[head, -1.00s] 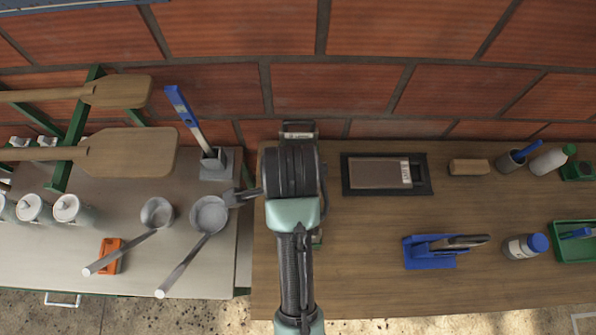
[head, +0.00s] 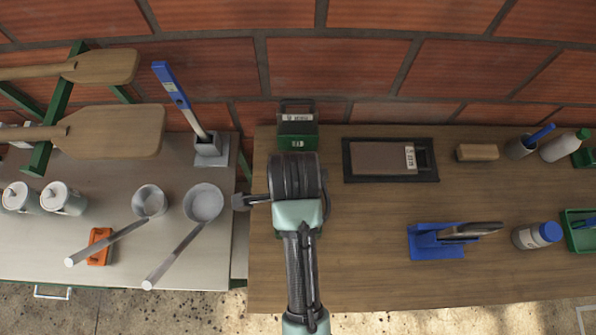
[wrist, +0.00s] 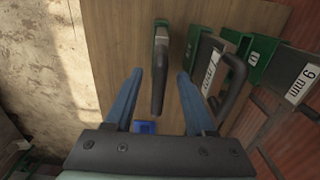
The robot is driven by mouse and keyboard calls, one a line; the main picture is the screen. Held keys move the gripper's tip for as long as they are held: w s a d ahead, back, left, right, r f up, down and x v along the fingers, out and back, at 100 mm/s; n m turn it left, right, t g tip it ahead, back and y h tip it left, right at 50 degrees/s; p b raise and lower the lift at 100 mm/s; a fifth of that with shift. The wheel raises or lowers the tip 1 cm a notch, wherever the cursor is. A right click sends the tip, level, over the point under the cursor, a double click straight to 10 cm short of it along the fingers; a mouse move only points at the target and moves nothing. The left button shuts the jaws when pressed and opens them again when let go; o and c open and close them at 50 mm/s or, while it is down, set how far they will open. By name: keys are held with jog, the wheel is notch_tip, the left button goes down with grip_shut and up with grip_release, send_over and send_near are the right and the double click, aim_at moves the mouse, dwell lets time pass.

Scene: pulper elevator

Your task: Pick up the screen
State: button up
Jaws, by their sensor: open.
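In the wrist view a dark, handle-like bar with a green end (wrist: 160,66) stands upright in the picture between the two blue fingers of my gripper (wrist: 159,74). The fingers are apart, with a gap on both sides of the bar. To its right are green holders with white labels, one reading "9 mm" (wrist: 302,83), and a dark looped handle (wrist: 232,72). I cannot tell which of these is the screen. In the head view a green and dark labelled piece (head: 297,130) shows behind my wrist, which hides most of my gripper and what is under it.
A dark framed plate (head: 365,160), a wooden block (head: 477,152), a blue stand (head: 436,242) and a blue-lidded jar (head: 528,238) are on the wooden bench. Ladles (head: 204,203) and paddles lie on the left. A brick wall closes the back.

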jog(key=shift+s+d+f+p, duration=0.15)
jog(key=shift+f+p, duration=0.5)
jog(key=shift+f, duration=1.55)
grip_shut()
